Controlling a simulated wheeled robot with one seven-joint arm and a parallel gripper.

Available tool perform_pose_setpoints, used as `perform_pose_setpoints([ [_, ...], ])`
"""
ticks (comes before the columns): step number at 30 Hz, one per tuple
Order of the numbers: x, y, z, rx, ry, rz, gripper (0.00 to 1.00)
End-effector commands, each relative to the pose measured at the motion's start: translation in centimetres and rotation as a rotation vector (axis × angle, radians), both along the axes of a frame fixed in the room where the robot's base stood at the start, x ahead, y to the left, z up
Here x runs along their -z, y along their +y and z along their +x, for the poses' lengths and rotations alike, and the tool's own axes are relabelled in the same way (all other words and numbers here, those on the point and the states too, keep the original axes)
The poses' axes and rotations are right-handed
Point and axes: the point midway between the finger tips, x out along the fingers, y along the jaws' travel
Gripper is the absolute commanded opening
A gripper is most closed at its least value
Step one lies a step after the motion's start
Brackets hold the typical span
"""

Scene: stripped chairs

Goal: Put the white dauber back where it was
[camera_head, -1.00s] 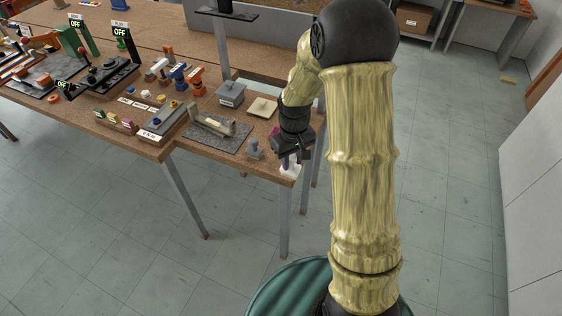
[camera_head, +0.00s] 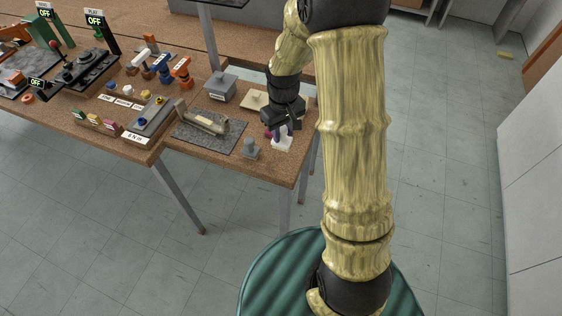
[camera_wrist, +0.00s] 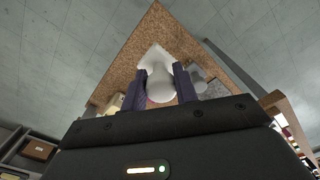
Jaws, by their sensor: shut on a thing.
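The white dauber (camera_head: 282,143) is at the right end of the brown workbench (camera_head: 270,172), near its edge. It has a rounded knob and a broader, flat-sided base. My gripper (camera_head: 277,130) is above it, pointing down, with its dark purple fingers shut on the knob. In the wrist view the white dauber (camera_wrist: 160,82) sits between the two fingers (camera_wrist: 160,90), its base towards the bench corner. I cannot tell whether the base touches the bench. Part of the knob is hidden by the fingers in the head view.
A grey dauber-like piece (camera_head: 251,150) stands close to the left. A grey mat (camera_head: 210,138) with a beige roller (camera_head: 203,120) lies further left. A grey lidded box (camera_head: 219,88) and a beige slab (camera_head: 254,100) are behind. The bench's front right corner is bare.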

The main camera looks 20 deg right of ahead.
Motion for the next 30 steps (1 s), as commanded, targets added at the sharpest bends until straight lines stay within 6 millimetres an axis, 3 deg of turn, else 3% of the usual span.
perform_pose_setpoints([
  [5,0.5,0.0,0.0,0.0,0.002,0.0,0.08],
  [15,5.5,0.0,0.0,0.001,0.002,0.0,0.08],
  [26,5.9,0.0,0.0,0.0,0.0,0.0,0.08],
  [30,7.1,0.0,0.0,0.0,0.003,0.0,0.08],
])
